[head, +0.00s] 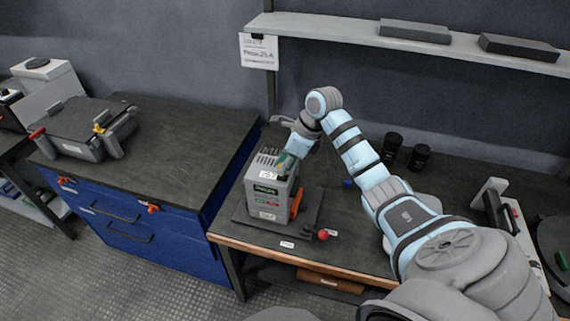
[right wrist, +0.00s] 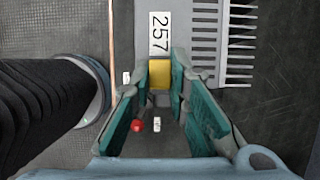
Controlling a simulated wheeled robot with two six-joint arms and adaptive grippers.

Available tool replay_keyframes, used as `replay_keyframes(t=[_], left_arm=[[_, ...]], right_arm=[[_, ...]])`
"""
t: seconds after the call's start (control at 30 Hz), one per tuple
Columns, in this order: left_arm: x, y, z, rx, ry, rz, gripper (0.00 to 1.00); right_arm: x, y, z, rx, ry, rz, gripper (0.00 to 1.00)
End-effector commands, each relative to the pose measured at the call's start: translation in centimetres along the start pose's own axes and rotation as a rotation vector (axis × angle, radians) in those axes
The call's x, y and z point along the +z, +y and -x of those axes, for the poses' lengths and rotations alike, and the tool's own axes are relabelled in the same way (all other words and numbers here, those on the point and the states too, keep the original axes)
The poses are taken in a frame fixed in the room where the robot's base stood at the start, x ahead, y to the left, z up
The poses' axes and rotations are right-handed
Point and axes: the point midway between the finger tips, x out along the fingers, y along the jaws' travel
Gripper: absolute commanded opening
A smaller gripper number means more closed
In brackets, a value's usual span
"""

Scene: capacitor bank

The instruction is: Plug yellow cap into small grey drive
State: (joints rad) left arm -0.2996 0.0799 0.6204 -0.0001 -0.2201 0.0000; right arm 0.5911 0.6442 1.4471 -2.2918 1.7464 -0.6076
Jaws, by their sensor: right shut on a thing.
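The small grey drive (head: 262,202) stands upright on a dark base plate at the left end of the workbench. It has a finned top, a dark green label and an orange part on its right side. My right gripper (head: 287,161) is over its top. The fingers hide the cap in the head view. I cannot tell whether the cap touches the drive. My left gripper is out of view.
A red cap (head: 323,234) lies near the bench's front edge, and a blue cap (head: 347,183) lies right of the drive. Two black cylinders (head: 391,148) stand behind my right arm. A shelf (head: 360,35) runs above. A blue cabinet (head: 135,221) stands left of the bench.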

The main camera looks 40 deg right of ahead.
Motion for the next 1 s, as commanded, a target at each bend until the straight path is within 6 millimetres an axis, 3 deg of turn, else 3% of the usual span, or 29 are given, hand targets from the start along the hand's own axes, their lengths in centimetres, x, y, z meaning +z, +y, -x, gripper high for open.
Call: replay_keyframes(t=[0.97,1.0], left_arm=[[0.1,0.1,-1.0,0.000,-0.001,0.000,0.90],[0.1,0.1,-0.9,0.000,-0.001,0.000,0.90]], right_arm=[[-0.5,0.0,-1.2,0.000,0.000,0.000,0.03],[-0.5,0.0,-1.2,0.000,0.000,0.000,0.18]])
